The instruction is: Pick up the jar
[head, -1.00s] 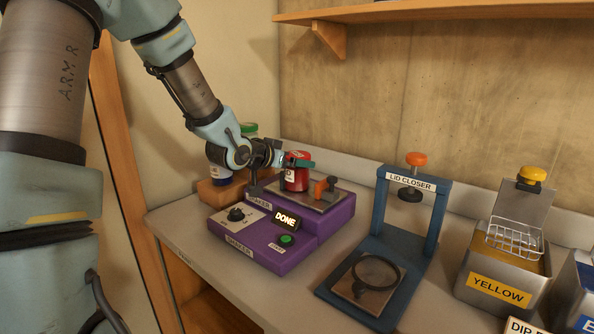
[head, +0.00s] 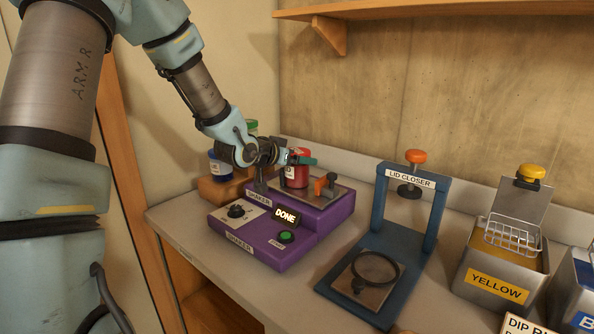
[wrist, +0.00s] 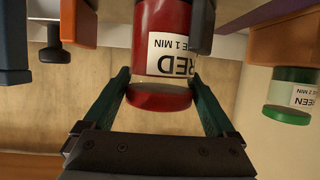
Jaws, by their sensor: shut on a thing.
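The red jar (head: 296,174) stands upright on the metal plate of the purple shaker (head: 270,243). Its label in the wrist view reads "RED" with a time in minutes. My gripper (head: 299,159) reaches it from the left and is shut on it near its top. In the upside-down wrist view, the green fingers of my gripper (wrist: 163,98) lie on either side of the red lid (wrist: 160,97), with the red jar's body (wrist: 166,38) beyond. Whether the jar's base is off the plate cannot be told.
An orange clamp (head: 322,187) stands on the plate right of the jar. The shaker's display (head: 286,216) reads "DONE". A blue jar (head: 218,168) and a green-lidded jar (wrist: 292,95) stand behind left. The blue lid closer (head: 430,215) and yellow tank (head: 500,285) are right; a shelf (head: 420,12) hangs above.

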